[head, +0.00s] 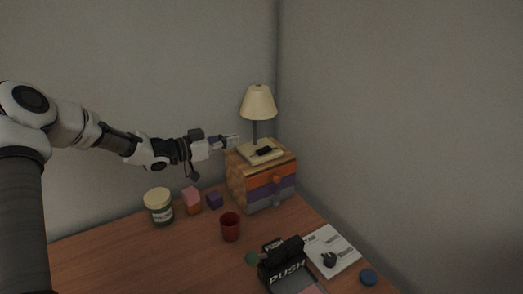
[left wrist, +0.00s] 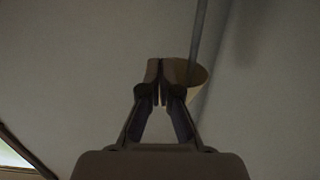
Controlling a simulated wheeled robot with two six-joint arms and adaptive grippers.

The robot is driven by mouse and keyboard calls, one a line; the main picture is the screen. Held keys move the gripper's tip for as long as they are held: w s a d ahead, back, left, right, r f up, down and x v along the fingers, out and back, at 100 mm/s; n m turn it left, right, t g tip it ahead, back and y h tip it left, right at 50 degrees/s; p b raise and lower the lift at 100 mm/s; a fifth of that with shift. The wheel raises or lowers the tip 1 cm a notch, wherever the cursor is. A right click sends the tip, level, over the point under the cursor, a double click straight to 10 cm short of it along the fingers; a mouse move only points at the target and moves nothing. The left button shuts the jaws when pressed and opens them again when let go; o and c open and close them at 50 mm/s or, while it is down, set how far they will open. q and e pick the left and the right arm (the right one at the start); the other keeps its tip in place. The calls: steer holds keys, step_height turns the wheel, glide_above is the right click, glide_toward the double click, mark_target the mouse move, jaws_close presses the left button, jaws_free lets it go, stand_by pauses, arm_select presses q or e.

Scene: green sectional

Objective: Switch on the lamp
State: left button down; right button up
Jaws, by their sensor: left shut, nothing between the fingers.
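The lamp has a cream shade (head: 258,103) on a thin dark pole, with a pale square base (head: 261,152) that carries a dark switch (head: 265,151). It stands on top of a small wooden drawer box (head: 243,180). The shade looks unlit. My left gripper (head: 236,141) is shut and empty, pointing right, just left of the lamp pole and above the base's left edge. In the left wrist view the shut fingertips (left wrist: 160,88) cover part of the shade (left wrist: 199,75), and the pole (left wrist: 199,35) shows beside them. My right gripper is not in view.
On the table (head: 140,262) are a jar (head: 158,206), pink-and-orange and purple blocks (head: 215,200), a red cup (head: 230,228), a black PUSH device (head: 283,264), a white board (head: 337,250) and a blue disc (head: 369,277). Walls close off the back and right.

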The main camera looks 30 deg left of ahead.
arm_select(q)
glide_above(262, 150)
steer(key=shift+s+f, duration=0.25)
steer(key=shift+f, duration=0.4)
step_height(262, 150, down, 3)
steer(key=shift+w+r, duration=0.1)
steer(key=shift+f, duration=0.55)
